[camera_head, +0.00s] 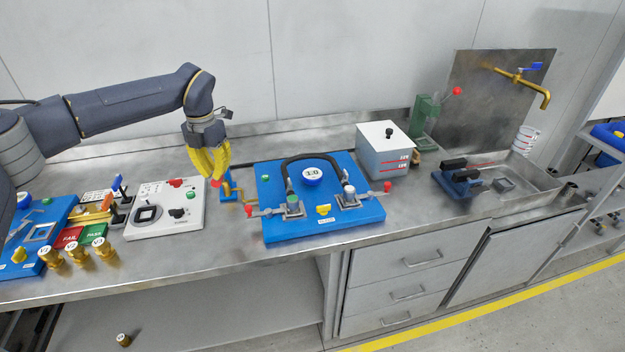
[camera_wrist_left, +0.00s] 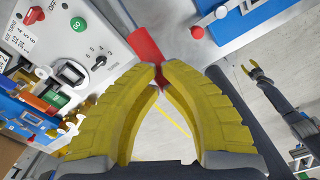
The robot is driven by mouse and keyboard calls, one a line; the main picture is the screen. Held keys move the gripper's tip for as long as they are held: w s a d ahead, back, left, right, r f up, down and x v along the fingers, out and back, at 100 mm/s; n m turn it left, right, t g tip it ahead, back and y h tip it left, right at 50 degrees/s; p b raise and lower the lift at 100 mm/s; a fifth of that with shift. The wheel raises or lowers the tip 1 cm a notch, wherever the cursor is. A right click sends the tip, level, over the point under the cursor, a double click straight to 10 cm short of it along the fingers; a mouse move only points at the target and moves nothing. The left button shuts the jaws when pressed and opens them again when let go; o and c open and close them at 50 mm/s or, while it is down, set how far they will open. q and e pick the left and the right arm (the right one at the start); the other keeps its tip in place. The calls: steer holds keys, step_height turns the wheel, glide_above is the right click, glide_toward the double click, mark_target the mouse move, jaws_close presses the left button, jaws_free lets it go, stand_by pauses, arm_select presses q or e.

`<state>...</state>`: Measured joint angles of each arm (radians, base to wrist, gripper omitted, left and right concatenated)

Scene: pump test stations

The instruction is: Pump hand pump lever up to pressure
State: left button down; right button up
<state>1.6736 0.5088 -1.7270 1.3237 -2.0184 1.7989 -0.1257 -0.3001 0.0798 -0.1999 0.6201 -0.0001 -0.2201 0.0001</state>
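The hand pump (camera_head: 228,188), blue with brass-coloured parts, stands on the bench left of the blue test board (camera_head: 300,226). Its lever has a red grip (camera_head: 215,183). My left gripper (camera_head: 217,176) points down over it with yellow fingers. In the left wrist view the red grip (camera_wrist_left: 146,44) runs between the fingertips (camera_wrist_left: 163,72), which are closed on it; the grip's end is partly hidden by them. The dial (camera_head: 312,173) on the board shows digits too small to read surely. My right gripper (camera_wrist_left: 256,72) shows only in the wrist view, empty, with its fingers apart.
A white switch panel (camera_head: 165,222) stands close left of the pump. Brass fittings (camera_head: 78,252) and red and green FAIL/PASS plates (camera_head: 94,233) lie further left. A grey box (camera_head: 385,155) stands behind the board at right.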

arm_select(q)
steer(key=shift+f, duration=3.7)
steer(key=shift+r, duration=5.45)
steer(key=shift+r, duration=0.1)
steer(key=shift+r, duration=2.45)
